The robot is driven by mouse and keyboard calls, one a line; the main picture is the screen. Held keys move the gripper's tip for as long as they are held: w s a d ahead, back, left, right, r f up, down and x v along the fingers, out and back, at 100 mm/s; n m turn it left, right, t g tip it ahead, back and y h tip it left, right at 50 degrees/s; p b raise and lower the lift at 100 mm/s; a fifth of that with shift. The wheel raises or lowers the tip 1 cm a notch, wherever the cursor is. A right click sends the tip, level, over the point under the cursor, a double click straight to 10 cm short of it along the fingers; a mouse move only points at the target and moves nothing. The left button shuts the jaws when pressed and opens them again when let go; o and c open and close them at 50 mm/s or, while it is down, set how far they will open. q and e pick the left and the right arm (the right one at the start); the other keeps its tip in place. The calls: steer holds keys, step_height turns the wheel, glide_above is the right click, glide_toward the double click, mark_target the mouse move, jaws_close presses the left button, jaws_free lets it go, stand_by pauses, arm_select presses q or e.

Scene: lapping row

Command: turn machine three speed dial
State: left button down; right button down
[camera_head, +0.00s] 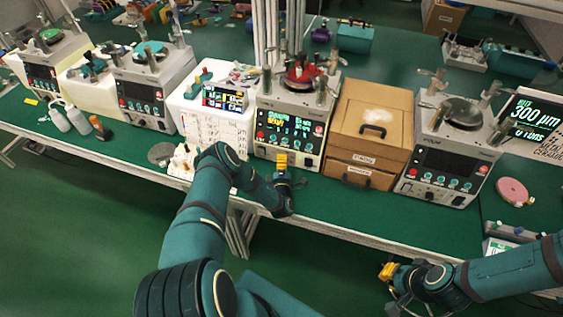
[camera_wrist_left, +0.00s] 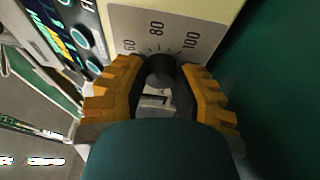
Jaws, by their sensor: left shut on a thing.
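The lapping machine third from the left (camera_head: 290,132) has a lit screen with green and yellow text and a red part on top. My left gripper (camera_head: 281,162) is at its lower front. In the left wrist view the dark round speed dial (camera_wrist_left: 160,68) sits on a grey scale plate (camera_wrist_left: 150,22) marked 60, 80 and 100. The yellow fingers of my left gripper (camera_wrist_left: 160,88) are shut on the dial from both sides. The dial's pointer cannot be made out. My right gripper (camera_head: 388,272) hangs low at the right, apart from the bench; its finger opening is unclear.
A cardboard box with drawers (camera_head: 368,125) stands close to the right of this machine. Other lapping machines stand at the right (camera_head: 450,150) and left (camera_head: 148,85). A pink disc (camera_head: 513,191) lies on the right bench.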

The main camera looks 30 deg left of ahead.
arm_select(q)
steer(key=shift+d, duration=0.1)
steer(key=c, duration=0.7)
jaws_free()
step_height(320, 180, up, 10)
steer(key=shift+w+r, duration=0.1)
